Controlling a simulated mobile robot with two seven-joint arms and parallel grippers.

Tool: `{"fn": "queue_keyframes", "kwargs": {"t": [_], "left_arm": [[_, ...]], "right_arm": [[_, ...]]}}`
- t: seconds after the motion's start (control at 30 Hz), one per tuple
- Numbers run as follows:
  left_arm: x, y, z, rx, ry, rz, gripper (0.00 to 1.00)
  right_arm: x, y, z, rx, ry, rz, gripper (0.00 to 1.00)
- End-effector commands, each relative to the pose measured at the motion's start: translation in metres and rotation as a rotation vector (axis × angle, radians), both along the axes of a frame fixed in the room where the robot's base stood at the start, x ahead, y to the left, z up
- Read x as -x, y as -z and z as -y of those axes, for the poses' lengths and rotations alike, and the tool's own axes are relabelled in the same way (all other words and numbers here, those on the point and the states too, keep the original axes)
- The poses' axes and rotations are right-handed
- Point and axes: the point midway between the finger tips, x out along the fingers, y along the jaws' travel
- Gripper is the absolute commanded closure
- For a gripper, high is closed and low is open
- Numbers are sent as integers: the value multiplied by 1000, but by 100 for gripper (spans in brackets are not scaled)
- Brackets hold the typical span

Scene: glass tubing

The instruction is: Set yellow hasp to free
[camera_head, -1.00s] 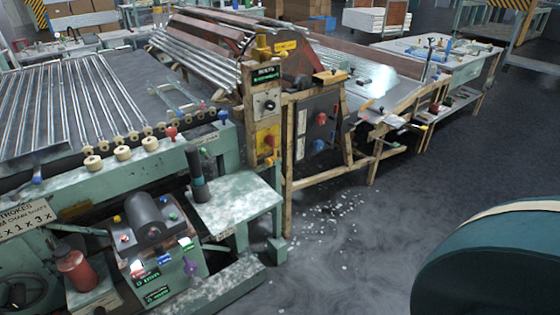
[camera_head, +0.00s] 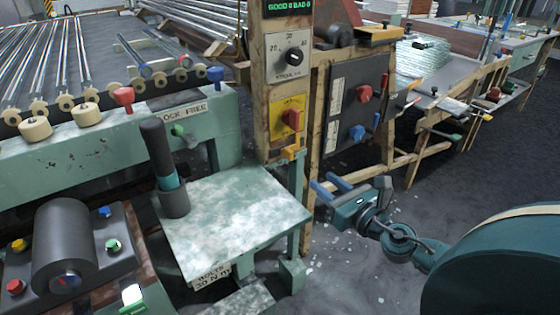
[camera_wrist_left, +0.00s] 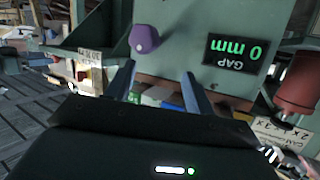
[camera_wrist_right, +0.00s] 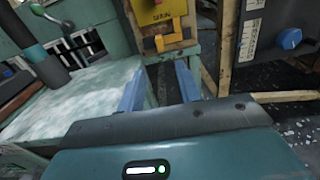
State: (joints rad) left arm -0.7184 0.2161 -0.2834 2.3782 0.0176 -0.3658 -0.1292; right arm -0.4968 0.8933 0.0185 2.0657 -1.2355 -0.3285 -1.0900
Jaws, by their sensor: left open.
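The yellow hasp (camera_head: 290,153) is a small yellow-orange piece at the lower edge of the yellow panel (camera_head: 287,122) with the red knob, on the rusty post. It also shows in the right wrist view (camera_wrist_right: 170,40), just beyond the fingertips. My right gripper (camera_head: 328,187) is open and empty, in front of the post, lower and to the right of the hasp and apart from it. In the right wrist view its two fingers (camera_wrist_right: 160,72) point toward the hasp. My left gripper (camera_wrist_left: 158,75) is open and empty, facing a green box with a purple knob; it is out of the head view.
A pale green shelf (camera_head: 235,215) lies left of my right gripper, with a dark upright handle (camera_head: 165,165) at its left edge. A dark panel with red and blue knobs (camera_head: 357,105) stands right of the post.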

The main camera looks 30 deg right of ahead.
Motion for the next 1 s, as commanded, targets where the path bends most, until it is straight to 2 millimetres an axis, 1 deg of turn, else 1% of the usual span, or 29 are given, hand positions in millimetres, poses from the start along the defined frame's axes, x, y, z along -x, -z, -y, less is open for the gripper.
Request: {"fn": "queue_keyframes", "kwargs": {"t": [0.17,0.27,0.8,1.0], "left_arm": [[1,-1,0,0,1,-8,46],[2,-2,0,-1,1,-17,46],[4,-2,-1,2,-1,-49,46],[4,-2,-1,2,-1,-48,46]], "right_arm": [[-12,-3,0,24,-3,9,65],[-25,-4,-1,23,-3,9,65],[-103,-2,-8,16,-1,7,65],[-124,-1,-9,16,-1,4,65]]}}
